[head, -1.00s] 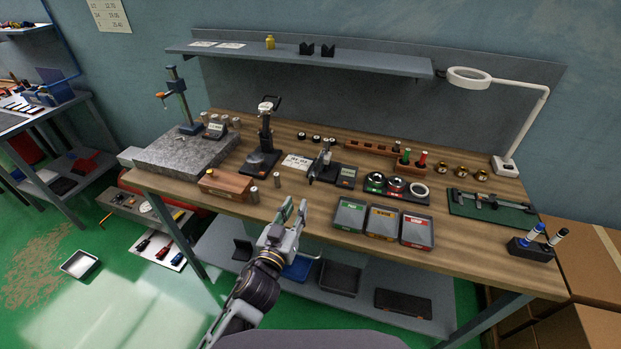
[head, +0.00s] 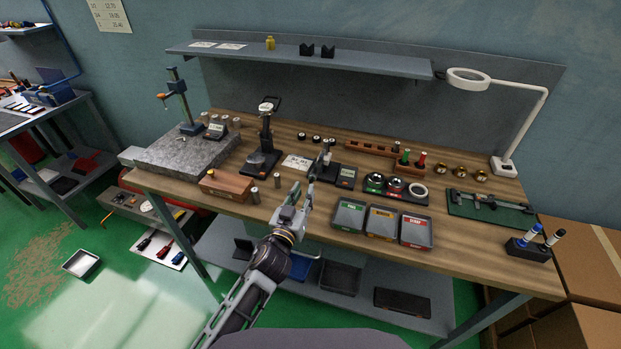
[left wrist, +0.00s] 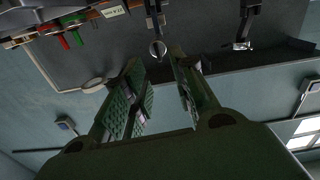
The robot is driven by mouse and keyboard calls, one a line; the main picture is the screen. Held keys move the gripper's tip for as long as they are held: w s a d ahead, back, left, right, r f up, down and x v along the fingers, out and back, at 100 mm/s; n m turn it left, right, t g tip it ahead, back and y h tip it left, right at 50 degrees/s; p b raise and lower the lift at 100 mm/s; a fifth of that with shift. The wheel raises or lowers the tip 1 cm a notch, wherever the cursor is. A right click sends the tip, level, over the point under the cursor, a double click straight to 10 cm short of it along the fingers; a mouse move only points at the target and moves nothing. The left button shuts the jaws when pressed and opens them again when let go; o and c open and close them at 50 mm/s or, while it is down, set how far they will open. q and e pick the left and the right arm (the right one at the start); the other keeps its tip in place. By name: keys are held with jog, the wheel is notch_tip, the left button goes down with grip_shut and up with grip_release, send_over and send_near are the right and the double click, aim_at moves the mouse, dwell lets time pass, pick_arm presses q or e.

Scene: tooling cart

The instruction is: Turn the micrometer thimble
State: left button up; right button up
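The micrometer (head: 325,156) sits upright in a dark stand near the middle of the bench, beside a small dark block with a display (head: 345,176). In the left wrist view the two green padded fingers (left wrist: 158,66) stand apart with nothing between the pads. A round silver end (left wrist: 158,48), seemingly the thimble, shows just beyond the fingertip gap; I cannot tell any contact. My right gripper is not in view.
A dial gauge stand (head: 263,135) and a wooden box (head: 226,187) stand to the left. Three sorting trays (head: 383,223) lie right of my arm. A block with ring gauges (head: 396,188) is behind them.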

aim_at(310, 181)
pick_arm(q)
jog(key=shift+p+x, duration=0.4)
jog(key=shift+x, duration=3.25)
grip_shut()
